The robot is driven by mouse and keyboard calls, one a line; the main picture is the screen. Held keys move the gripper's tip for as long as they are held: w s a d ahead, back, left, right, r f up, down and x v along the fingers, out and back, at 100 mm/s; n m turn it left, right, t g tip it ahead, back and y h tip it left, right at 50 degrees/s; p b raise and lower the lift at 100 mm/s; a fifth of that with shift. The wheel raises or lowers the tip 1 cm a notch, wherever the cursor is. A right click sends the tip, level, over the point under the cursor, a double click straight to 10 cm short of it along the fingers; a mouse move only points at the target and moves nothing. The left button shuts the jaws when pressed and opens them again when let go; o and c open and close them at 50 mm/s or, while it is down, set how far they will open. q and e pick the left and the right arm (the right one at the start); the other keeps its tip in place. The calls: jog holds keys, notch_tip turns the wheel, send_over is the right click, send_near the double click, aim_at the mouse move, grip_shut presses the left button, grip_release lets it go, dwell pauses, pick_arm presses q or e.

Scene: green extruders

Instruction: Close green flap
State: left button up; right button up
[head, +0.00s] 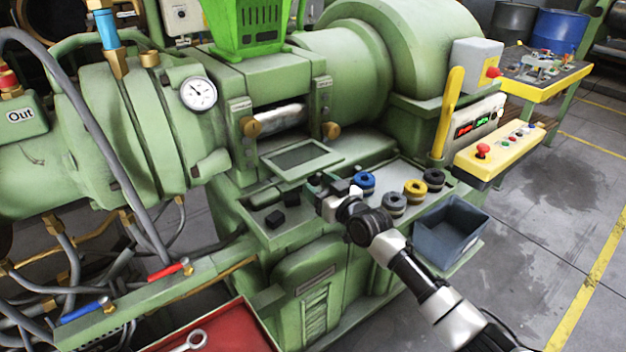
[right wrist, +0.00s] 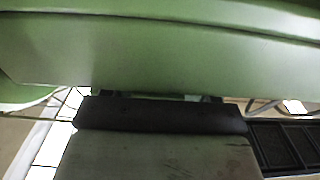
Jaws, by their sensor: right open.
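The green flap (head: 300,158), with a grey rectangular panel in it, lies folded out below the opening at the front of the green machine. My right gripper (head: 318,184) is open, just in front of and below the flap's right side, over the control ledge. I cannot tell whether it touches the flap. In the right wrist view a broad green surface (right wrist: 160,50) fills the top, close beyond the gripper (right wrist: 162,98); which part it is I cannot tell. My left gripper is not in view.
Blue, grey, yellow and black ring-shaped parts (head: 414,190) stand right of my right gripper. A dark open bin (head: 450,232) is farther right. Brass knobs (head: 252,127) flank the opening, a yellow lever (head: 448,112) rises at the right, and a red tray (head: 225,330) is at the bottom.

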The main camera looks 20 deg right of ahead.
jog(key=shift+x, duration=1.5)
